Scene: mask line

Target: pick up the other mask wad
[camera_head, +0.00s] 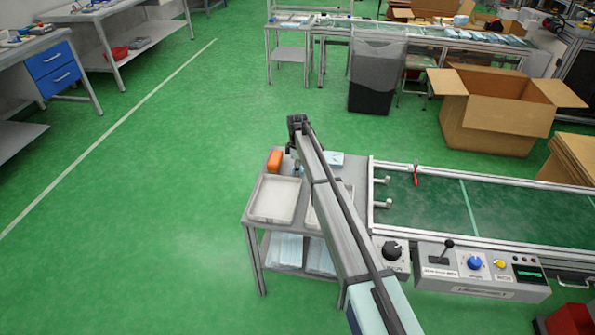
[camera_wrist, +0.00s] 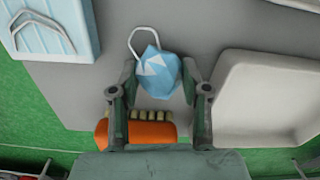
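A crumpled light-blue mask wad (camera_wrist: 157,72) with a white ear loop lies on the grey table top (camera_wrist: 195,30) in the wrist view. My gripper (camera_wrist: 159,74) is over it, with one finger to its left and one to its right. The fingers are wide apart, with narrow gaps beside the wad; I cannot tell whether either touches it. In the head view my arm hides the wad and most of the gripper above the small table (camera_head: 254,228). No second wad shows clearly.
An orange object with pale cylinders (camera_wrist: 148,134) lies close below the wad. A white tray (camera_wrist: 270,95) is to the right. A conveyor (camera_head: 430,207) adjoins the table.

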